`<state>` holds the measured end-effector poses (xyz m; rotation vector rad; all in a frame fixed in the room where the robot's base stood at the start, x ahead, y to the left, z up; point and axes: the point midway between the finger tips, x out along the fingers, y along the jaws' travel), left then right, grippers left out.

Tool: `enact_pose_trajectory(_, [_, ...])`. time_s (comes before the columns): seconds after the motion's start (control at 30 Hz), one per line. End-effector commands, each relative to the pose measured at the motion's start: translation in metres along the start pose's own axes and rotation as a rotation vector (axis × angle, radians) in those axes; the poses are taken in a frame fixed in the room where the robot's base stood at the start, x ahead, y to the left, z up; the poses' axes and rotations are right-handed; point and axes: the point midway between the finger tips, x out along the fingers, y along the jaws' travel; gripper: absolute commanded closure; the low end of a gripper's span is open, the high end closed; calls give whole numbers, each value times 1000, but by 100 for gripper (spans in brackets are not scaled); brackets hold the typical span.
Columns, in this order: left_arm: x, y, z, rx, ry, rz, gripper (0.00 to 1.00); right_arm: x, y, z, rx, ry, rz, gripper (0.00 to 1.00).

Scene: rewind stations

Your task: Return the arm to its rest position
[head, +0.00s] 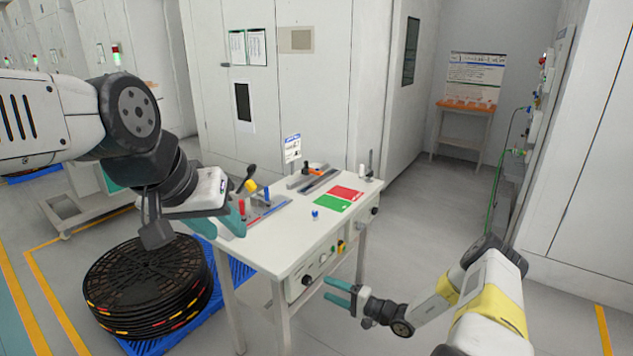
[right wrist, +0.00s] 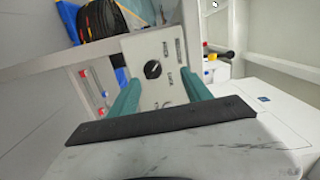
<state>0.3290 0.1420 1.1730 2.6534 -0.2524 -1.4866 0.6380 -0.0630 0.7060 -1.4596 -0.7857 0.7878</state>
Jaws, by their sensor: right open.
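My right arm (head: 455,305) comes in from the lower right and reaches left. Its right gripper (head: 338,292) is in front of the white workstation (head: 285,235), low beside its front panel. Its teal fingers stand apart with nothing between them. In the right wrist view the right gripper (right wrist: 160,92) is open, with the panel's black knob (right wrist: 152,69) seen behind the gap. My left arm (head: 125,110) comes in from the left. Its left gripper (head: 238,216) hangs over the workstation's left edge, and I cannot make out the gap between its teal fingers.
The workstation top holds a red mat (head: 346,193), a green mat (head: 331,206), a small blue item (head: 315,214) and clamp fixtures (head: 265,208). Black reels (head: 150,285) are stacked on a blue pallet (head: 235,268) at the left. Floor to the right (head: 430,215) is clear.

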Motion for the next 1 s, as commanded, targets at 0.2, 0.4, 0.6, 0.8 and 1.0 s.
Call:
enact_pose_trajectory(0.2, [0,0,0,0,0,0,64,2,-89,7,-82,-242,100,43])
enact_pose_trajectory(0.4, [0,0,0,0,0,0,64,-8,-167,30,-156,-439,258,43])
enact_pose_trajectory(0.6, [0,0,0,0,0,0,64,-29,-238,58,-244,-567,449,43])
enact_pose_trajectory(0.8, [0,0,0,0,0,0,64,-59,-303,87,-344,-618,649,43])
enact_pose_trajectory(1.0, [0,0,0,0,0,0,64,-97,-360,118,-453,-590,838,43])
